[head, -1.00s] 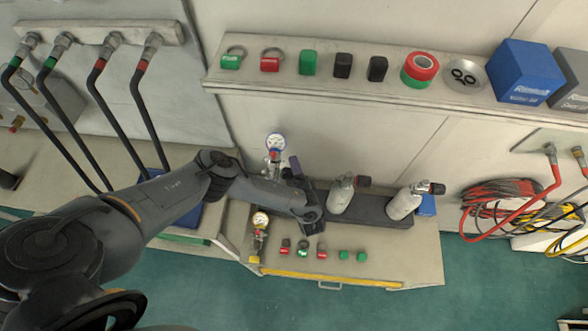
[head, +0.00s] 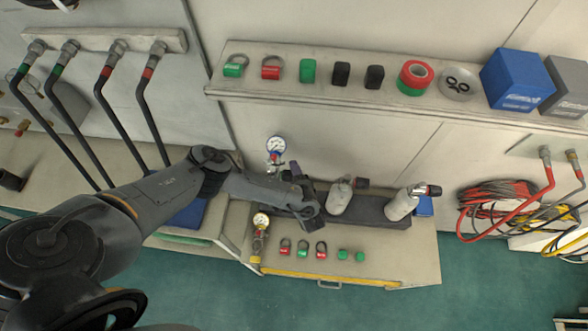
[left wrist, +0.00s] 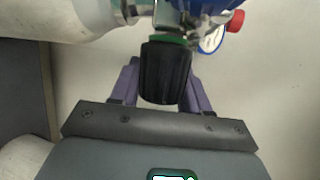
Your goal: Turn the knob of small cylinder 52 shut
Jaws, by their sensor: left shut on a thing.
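My left gripper (head: 296,178) is at the left end of the dark cylinder rack. In the left wrist view, its purple fingers (left wrist: 163,82) are shut on a black ribbed knob (left wrist: 165,72) with a green ring at its base. Behind the knob are metal fittings and a blue-rimmed gauge (left wrist: 211,40); the gauge also shows in the head view (head: 276,144). A pale cylinder (left wrist: 75,18) lies at the wrist view's upper left. No number is readable, and my gripper hides the knob's cylinder in the head view. My right gripper is not in view.
Two pale small cylinders (head: 340,197) (head: 401,205) lie to the right on the dark rack (head: 371,210). A second gauge (head: 261,220) stands at the bench's left. Small red and green tags (head: 303,248) lie in front. A shelf (head: 290,86) with small items runs above.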

